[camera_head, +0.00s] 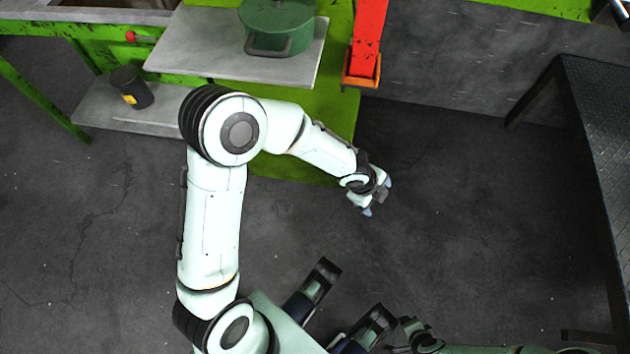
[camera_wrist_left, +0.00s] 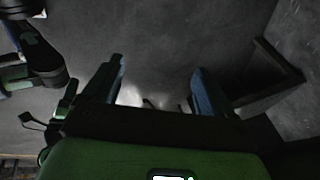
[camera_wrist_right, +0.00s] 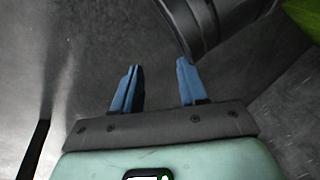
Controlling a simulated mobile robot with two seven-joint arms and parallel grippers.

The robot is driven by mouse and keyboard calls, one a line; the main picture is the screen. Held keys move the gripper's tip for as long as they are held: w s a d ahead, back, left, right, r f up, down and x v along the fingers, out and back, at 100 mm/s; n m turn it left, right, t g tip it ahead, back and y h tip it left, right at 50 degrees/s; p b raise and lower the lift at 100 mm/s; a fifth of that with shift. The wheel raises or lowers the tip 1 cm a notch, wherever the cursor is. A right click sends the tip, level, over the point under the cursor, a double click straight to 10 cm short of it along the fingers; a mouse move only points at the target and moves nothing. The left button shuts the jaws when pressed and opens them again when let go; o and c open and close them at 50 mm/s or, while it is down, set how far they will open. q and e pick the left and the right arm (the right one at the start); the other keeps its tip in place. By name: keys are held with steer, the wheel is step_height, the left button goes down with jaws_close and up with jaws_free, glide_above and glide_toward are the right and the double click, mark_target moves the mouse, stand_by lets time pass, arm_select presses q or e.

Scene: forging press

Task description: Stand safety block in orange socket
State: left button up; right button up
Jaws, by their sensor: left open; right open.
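A red post (camera_head: 369,30), which looks like the safety block, stands upright at the top of the head view, its upper end cut off by the frame. Its lower end meets the orange socket (camera_head: 361,80) on the green press frame; how deep it sits I cannot tell. My left gripper (camera_head: 378,197) is open and empty over the floor, below and apart from the socket. Its spread blue fingers also show in the left wrist view (camera_wrist_left: 155,88). My right gripper (camera_wrist_right: 157,85) is open and empty in the right wrist view; its fingers are unclear in the head view.
A green pot (camera_head: 278,25) stands on a grey plate (camera_head: 210,45) left of the post. A black cup (camera_head: 131,88) with a yellow mark stands on a lower shelf (camera_head: 95,105). A dark table (camera_head: 605,120) is at the right. The floor between is clear.

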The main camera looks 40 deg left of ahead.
arm_select(q)
steer(key=s+a+f+n, duration=0.3)
steer(key=s+f+n, duration=0.5)
steer(key=f+n, duration=0.2)
steer(key=s+a+f+n+g+y, duration=0.1)
steer(key=s+a+f+n, duration=0.2)
steer(key=s+f+n, duration=0.6)
step_height(320, 180, down, 3)
steer(key=n, duration=0.3)
steer(key=shift+r+n, duration=0.2)
steer(key=shift+n, duration=0.1)
steer(key=s+d+r+g+h+p, duration=0.1)
steer(key=s+r+p, duration=0.3)
steer(key=r+p, duration=0.7)
steer(key=s+d+r+m+g+p, duration=0.1)
steer(key=s+d+r+p, duration=0.3)
steer(key=r+p, duration=0.6)
steer(key=shift+s+d+r+g+h+p, duration=0.15)
steer(key=shift+d+r+g+h+p, duration=0.25)
steer(key=shift+r+g, duration=0.55)
arm_select(e)
steer(key=s+a+r+g, duration=0.1)
steer(key=s+r, duration=0.3)
steer(key=r, duration=0.7)
steer(key=s+a+r+n+g+y, duration=0.1)
steer(key=s+a+r, duration=0.3)
steer(key=r, duration=0.8)
steer(key=shift+s+a+g+y, duration=0.15)
steer(key=shift+a+g+y, duration=0.2)
steer(key=shift+g, duration=0.45)
